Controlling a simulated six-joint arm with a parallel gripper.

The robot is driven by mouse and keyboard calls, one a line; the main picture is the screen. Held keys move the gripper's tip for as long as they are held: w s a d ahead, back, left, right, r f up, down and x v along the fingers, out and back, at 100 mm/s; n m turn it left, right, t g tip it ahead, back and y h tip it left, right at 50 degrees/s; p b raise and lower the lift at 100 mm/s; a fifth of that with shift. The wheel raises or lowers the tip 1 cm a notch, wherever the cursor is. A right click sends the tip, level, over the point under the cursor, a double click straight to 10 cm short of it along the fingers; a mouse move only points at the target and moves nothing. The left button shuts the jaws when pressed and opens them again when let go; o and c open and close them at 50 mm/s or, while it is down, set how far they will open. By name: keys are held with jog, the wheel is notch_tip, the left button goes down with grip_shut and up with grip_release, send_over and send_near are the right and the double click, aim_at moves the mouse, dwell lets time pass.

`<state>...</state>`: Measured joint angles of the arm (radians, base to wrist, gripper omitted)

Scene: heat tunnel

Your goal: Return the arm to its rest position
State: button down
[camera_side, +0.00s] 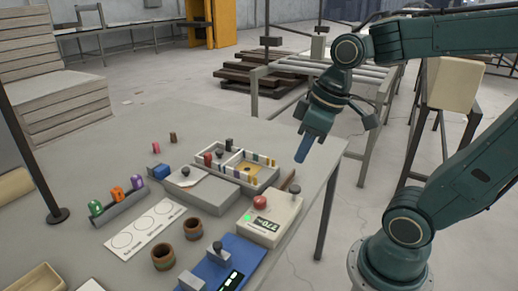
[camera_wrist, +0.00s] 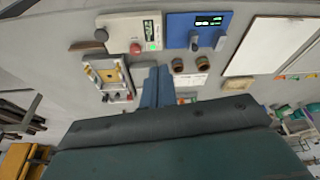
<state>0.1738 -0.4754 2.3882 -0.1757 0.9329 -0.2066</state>
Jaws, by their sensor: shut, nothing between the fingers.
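My gripper (camera_side: 304,150) hangs over the far right edge of the grey table (camera_side: 75,145) in the side view, above floor level and apart from everything on the table. Its blue fingers are together and hold nothing. In the wrist view my gripper (camera_wrist: 157,72) also shows its fingers closed side by side, pointing toward the table. My arm reaches in from the right, bent at the elbow, with the wrist pointing down.
A control box (camera_side: 270,218) with a red button and display stands near the table's right edge. Beside it are a blue device (camera_side: 228,262), a divided tray (camera_side: 232,170), a grey box (camera_side: 201,190) and two brown rings (camera_side: 193,229). A roller conveyor (camera_side: 325,70) stands behind the gripper.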

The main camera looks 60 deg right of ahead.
jog(key=shift+s+a+r+m+t+h, duration=0.1)
jog(key=shift+s+r+m+t, duration=0.2)
jog(key=shift+s, duration=0.4)
jog(key=shift+s+a+r+m+t+h, duration=0.15)
jog(key=shift+s+m+t, duration=0.25)
jog(key=shift+s, duration=0.25)
jog(key=shift+s+a+r+m+t+h, duration=0.1)
jog(key=shift+s+r+m+t, duration=0.2)
jog(key=shift+s, duration=0.4)
jog(key=c, duration=2.2)
grip_release()
jog(key=shift+f, duration=0.1)
